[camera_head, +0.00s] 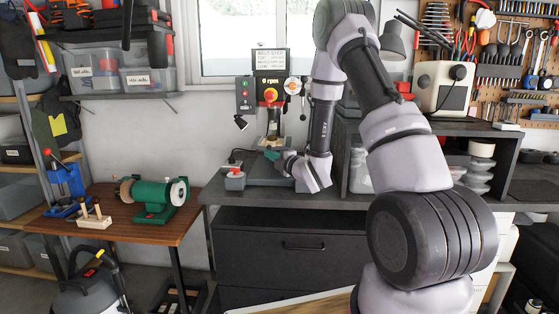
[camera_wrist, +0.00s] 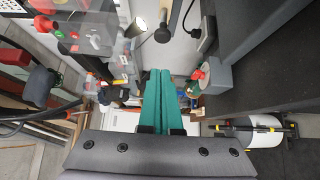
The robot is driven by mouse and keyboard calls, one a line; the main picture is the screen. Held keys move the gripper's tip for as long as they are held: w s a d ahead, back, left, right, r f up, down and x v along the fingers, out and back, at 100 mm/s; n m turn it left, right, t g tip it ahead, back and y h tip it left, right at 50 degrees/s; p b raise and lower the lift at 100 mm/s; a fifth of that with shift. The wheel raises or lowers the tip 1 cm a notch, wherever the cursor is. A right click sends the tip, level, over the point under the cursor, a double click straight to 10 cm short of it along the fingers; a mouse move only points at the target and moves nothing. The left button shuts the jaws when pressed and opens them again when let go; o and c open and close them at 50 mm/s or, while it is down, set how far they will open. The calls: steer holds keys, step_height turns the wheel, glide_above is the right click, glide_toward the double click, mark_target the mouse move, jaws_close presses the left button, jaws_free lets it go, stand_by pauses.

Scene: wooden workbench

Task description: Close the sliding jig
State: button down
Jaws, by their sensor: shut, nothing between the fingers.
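The bench machine (camera_head: 270,92) has a red knob, a sign and a control box, and stands on the dark workbench by the wall. The sliding jig is not clearly distinguishable; the area low on the machine is partly hidden by my arm. My gripper (camera_head: 271,154) is just in front of the machine's lower part, above the bench, with its green fingers pointing left. In the wrist view my gripper (camera_wrist: 163,75) has its two green fingers together and nothing between them. I cannot tell whether the fingers touch anything.
A grey box with a red button (camera_head: 235,178) sits at the bench's left front; it also shows in the wrist view (camera_wrist: 215,75). A small lamp (camera_head: 240,122) stands left of the machine. A wooden table (camera_head: 125,222) with a green lathe-like machine (camera_head: 155,195) is at the left.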

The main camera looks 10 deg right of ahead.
mark_target(271, 143)
steer(key=shift+w+d, duration=0.25)
steer(key=shift+w, duration=0.4)
steer(key=shift+w+d, duration=0.25)
steer(key=shift+w, duration=0.35)
steer(key=shift+w+d, duration=0.25)
steer(key=shift+w, duration=0.4)
steer(key=w, duration=0.1)
steer(key=w+d, duration=0.1)
steer(key=w, duration=0.2)
steer(key=shift+w+d+r, duration=0.15)
steer(key=shift+w+d, duration=0.15)
